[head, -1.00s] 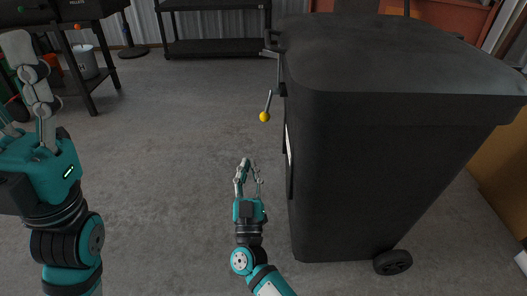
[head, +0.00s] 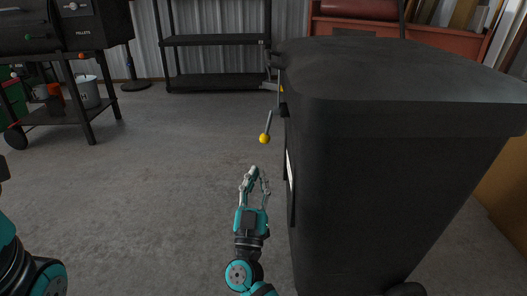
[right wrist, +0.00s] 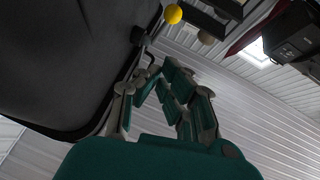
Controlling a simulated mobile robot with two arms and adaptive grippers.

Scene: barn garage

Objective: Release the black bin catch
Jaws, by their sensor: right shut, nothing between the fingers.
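The black bin (head: 400,170) stands at the right of the head view with its lid closed. Its catch (head: 268,122), a thin grey lever with a yellow ball end, hangs at the bin's left edge below the lid. The yellow ball (head: 265,138) also shows at the top of the right wrist view (right wrist: 173,14). My right gripper (head: 256,173) points up, shut and empty, beside the bin. It appears below the ball and apart from it in the head view. Only part of my left arm shows at the left edge; its fingers are out of view.
A black shelf rack (head: 215,82) stands against the metal wall. A pellet grill (head: 60,40) stands at the back left, with a metal bucket (head: 88,92) under it. A red cabinet (head: 440,40) is behind the bin. The floor (head: 150,190) left of the bin is clear.

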